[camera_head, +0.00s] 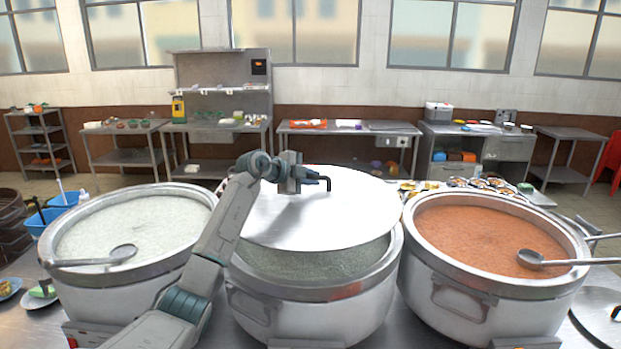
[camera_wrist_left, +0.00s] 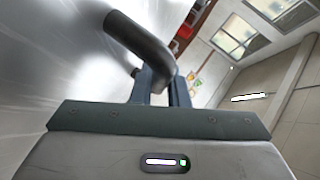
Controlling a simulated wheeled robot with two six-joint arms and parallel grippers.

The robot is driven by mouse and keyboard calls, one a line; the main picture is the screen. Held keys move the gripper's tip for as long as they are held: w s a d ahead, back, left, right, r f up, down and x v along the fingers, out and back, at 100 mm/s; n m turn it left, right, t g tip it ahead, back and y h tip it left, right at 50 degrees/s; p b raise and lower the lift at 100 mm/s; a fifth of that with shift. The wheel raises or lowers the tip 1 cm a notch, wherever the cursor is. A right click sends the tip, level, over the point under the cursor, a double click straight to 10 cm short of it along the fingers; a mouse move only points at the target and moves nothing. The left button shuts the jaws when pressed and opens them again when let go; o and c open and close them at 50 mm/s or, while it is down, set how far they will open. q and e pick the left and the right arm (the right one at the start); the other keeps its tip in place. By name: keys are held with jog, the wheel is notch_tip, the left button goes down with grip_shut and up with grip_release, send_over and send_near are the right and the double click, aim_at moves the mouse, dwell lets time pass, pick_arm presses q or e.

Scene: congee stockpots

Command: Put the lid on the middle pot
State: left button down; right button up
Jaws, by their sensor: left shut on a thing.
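The middle pot (camera_head: 310,312) is a large steel stockpot with pale greenish congee showing at its front. A round shiny lid (camera_head: 355,215) with a dark bent handle is over the pot's back part, offset from the front rim; the front stays uncovered. I cannot tell whether the lid touches the rim. My left gripper (camera_head: 325,182) is shut on the lid's handle, coming in from the left. In the left wrist view the dark handle (camera_wrist_left: 140,42) sits between the fingers, with the lid's metal surface (camera_wrist_left: 50,60) beside it. My right gripper is not in view.
A left pot (camera_head: 130,290) of white congee with a ladle and a right pot (camera_head: 480,300) of orange congee with a ladle stand close on both sides. Another lid (camera_head: 600,312) lies at the lower right. Small dishes (camera_head: 490,183) stand behind the right pot.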

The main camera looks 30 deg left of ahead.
aim_at(312, 191)
pick_arm(q)
jog(key=f+b, duration=0.2)
jog(key=f, duration=0.1)
jog(key=f+b, duration=0.1)
jog(key=b, duration=0.1)
jog(key=shift+w+d+f, duration=0.15)
jog(key=shift+d, duration=0.2)
jog(key=shift+f, duration=0.3)
jog(key=shift+a+f, duration=0.2)
jog(key=shift+f, duration=0.45)
jog(key=shift+s+p, duration=0.2)
jog(key=shift+p, duration=0.25)
jog(key=shift+d+f, duration=0.1)
jog(key=shift+f, duration=0.2)
